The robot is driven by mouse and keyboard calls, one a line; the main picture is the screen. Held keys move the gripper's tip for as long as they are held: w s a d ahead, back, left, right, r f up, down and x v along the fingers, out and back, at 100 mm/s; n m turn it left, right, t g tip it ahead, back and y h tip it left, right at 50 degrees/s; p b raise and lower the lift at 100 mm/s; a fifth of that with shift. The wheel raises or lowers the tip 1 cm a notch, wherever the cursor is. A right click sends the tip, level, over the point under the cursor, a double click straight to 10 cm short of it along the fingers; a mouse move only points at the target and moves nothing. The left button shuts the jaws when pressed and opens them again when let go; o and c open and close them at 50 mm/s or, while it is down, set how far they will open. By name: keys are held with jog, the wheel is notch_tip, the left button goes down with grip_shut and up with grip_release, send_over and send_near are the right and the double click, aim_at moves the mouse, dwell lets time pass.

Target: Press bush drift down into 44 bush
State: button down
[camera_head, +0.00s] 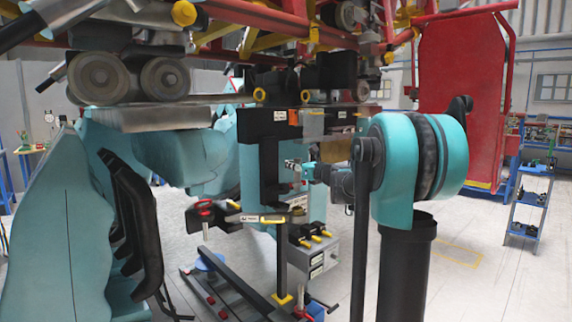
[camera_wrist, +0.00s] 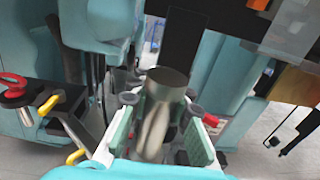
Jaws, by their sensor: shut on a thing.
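My gripper (camera_head: 294,167) is at the middle of the head view, in front of a black upright post. In the wrist view, my gripper (camera_wrist: 160,132) has its green-padded fingers on either side of a grey metal cylinder, which I take to be the bush drift (camera_wrist: 167,82). Its round end points away from my gripper, towards a dark upright part. In the head view the drift is too small to make out clearly. I cannot pick out the 44 bush in either view. Whether the drift touches anything ahead is hidden.
A tool shelf with a red-handled tool (camera_head: 205,208) and a yellow-handled tool (camera_head: 262,218) stands just below my gripper. A grey box (camera_head: 315,255) hangs beneath. The train's wheels (camera_head: 100,78) and red frame are overhead. A blue trolley (camera_head: 530,200) stands right, with open floor before it.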

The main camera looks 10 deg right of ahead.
jog(key=shift+f, duration=3)
jog(key=shift+s+d+f, duration=0.1)
jog(key=shift+s, duration=0.05)
jog(key=shift+f, duration=1.25)
dwell(1.9)
jog(key=c, duration=1.3)
grip_release()
